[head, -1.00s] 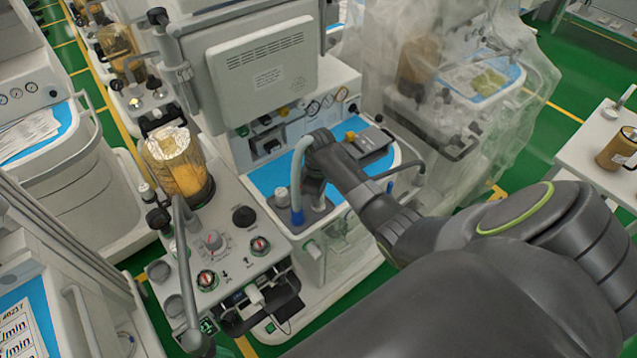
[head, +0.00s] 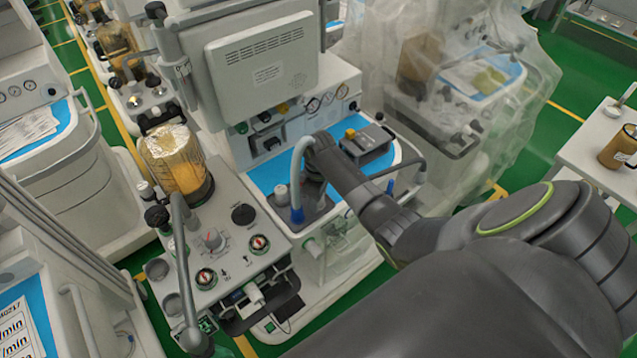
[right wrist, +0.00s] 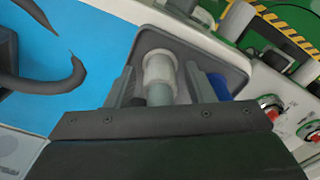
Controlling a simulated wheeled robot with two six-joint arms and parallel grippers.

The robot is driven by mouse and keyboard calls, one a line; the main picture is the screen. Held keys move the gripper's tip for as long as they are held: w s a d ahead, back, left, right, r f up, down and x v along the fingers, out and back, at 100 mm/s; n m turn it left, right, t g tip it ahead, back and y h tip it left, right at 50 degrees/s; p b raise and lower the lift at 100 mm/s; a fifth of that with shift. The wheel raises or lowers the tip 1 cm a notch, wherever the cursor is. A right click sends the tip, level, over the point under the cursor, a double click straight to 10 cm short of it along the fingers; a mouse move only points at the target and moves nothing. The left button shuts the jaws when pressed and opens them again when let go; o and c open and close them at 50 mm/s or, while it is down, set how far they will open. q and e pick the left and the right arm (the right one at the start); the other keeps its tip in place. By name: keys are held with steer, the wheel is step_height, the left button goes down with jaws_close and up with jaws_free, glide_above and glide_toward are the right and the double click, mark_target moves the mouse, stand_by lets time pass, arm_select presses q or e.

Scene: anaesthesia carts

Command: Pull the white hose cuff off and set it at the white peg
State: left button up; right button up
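The white hose cuff (right wrist: 159,68) shows in the right wrist view, on the end of a pale grey-green hose (right wrist: 160,95). My right gripper (right wrist: 161,80) has its fingers on both sides of the cuff, with narrow gaps visible, so it looks open around it. In the head view my right gripper (head: 316,165) is behind the arched grey hose (head: 303,150), above the cart's grey tray; the white cuff is hidden there. A white upright cylinder (head: 281,196), possibly the white peg, stands beside the blue cuff (head: 297,214). My left gripper is not in view.
The blue cuff also shows right of my fingers in the right wrist view (right wrist: 219,87). A dark hose (right wrist: 50,80) curves at left there. A grey box (head: 366,143) sits on the cart's blue top. A knob panel (head: 225,250) and an amber canister (head: 175,165) stand left.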

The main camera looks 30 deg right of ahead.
steer(key=shift+o, duration=0.3)
step_height(320, 180, up, 10)
steer(key=shift+r+b, duration=0.1)
steer(key=shift+b, duration=0.6)
step_height(320, 180, up, 7)
steer(key=p, duration=0.4)
steer(key=shift+p, duration=0.35)
